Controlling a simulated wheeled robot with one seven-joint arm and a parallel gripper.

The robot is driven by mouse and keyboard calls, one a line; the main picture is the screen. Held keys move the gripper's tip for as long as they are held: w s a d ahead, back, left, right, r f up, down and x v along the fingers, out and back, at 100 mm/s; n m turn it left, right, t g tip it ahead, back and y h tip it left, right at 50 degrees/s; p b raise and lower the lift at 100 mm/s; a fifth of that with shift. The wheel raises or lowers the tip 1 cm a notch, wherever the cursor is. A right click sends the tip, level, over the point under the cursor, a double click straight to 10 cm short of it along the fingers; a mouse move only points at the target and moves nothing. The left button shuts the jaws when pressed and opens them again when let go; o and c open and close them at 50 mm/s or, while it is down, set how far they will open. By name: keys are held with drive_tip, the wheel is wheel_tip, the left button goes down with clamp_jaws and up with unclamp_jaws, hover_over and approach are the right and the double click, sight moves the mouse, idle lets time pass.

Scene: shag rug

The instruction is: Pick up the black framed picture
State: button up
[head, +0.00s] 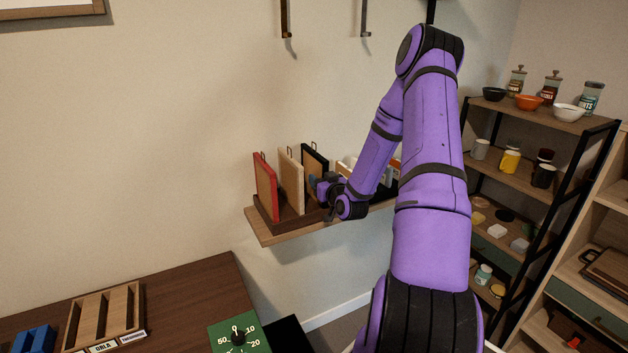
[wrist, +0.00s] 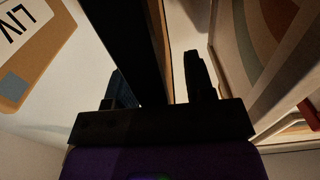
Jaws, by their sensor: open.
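The black framed picture (head: 314,158) stands upright in a dark wooden holder on the wall shelf, to the right of the cream framed picture. My gripper (head: 318,186) is at its front edge and partly hides its lower part. In the wrist view the black frame (wrist: 125,35) runs between the two open fingers (wrist: 160,85). The left finger is close to the frame, and a gap shows between the frame and the right finger. I cannot tell whether either finger touches it.
The cream framed picture (head: 291,180) and red framed picture (head: 266,187) stand close to the left. The cream one, with coloured arcs, shows beside the right finger (wrist: 262,45). A tan item lettered "LIV" (wrist: 35,50) lies on the other side. The wall shelf (head: 262,232) is narrow.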

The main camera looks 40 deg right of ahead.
clamp_jaws()
drive_tip(key=shift+r, duration=0.2)
